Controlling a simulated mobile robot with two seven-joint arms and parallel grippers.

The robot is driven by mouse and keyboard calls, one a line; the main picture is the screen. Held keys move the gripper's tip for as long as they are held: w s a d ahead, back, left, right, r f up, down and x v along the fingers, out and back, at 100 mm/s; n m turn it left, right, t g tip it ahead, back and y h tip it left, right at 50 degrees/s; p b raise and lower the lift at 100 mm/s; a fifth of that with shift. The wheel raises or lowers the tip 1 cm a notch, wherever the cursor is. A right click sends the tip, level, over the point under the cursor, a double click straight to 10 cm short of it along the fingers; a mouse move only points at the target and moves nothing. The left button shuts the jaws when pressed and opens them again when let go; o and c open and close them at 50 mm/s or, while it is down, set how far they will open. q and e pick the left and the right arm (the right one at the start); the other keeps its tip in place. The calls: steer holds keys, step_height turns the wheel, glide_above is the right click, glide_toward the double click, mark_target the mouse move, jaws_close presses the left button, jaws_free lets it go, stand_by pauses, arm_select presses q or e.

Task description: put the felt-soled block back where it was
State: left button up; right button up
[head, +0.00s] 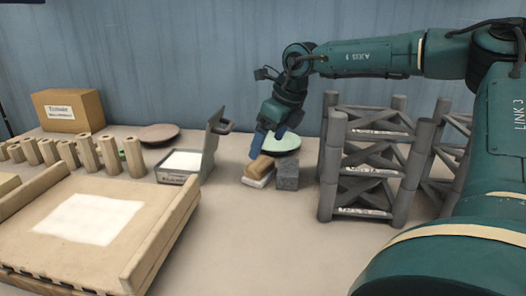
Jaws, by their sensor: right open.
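The felt-soled block (259,168) looks like a tan wooden block with a pale white layer underneath. It sits on the table near the middle of the head view, tilted slightly across the picture. My right gripper (268,146) reaches in from the right and points down just above and behind the block. Its blue fingers are open. I cannot tell whether a finger touches the block. My left gripper is out of view.
A grey speckled cube (288,176) stands close to the block's right, with a pale green plate (281,143) behind. A grey rack (368,165) stands right. Left are a lidded box (180,167), a brown plate (154,134), wooden posts (88,153) and a large tray (160,235). The front middle is clear.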

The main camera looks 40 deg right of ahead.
steer(key=shift+p+v, duration=0.35)
steer(key=shift+v, duration=2.45)
